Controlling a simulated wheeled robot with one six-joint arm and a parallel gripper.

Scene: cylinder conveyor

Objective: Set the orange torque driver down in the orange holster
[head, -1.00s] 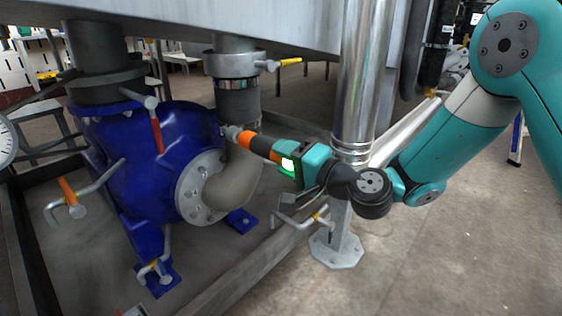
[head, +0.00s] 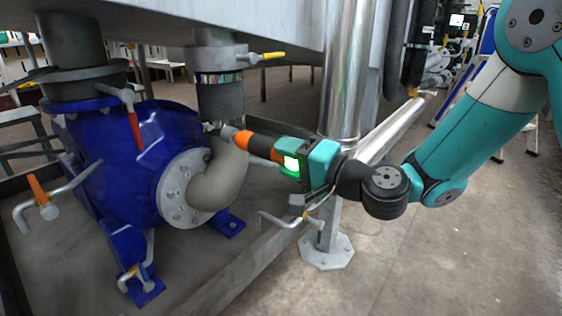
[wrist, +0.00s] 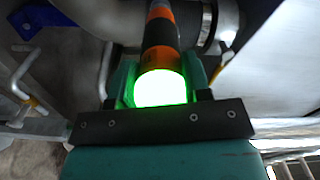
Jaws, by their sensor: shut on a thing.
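My gripper (head: 287,152) is shut on the orange torque driver (head: 262,147), which has orange and black bands and a grey tip. The driver lies nearly level and points left, its tip overlapping the upright pipe and grey elbow beside the blue pump. I cannot tell whether the tip touches them. In the wrist view, the driver (wrist: 160,40) stands between the teal fingers of my gripper (wrist: 160,75), with a glowing white-green light at its near end. I cannot make out an orange holster in either view.
The blue pump (head: 115,150) with its grey elbow pipe (head: 226,180) stands left, with several levers around it. A shiny steel column (head: 350,75) rises behind my gripper. A lever valve (head: 285,220) sits below. The floor at right (head: 450,260) is clear.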

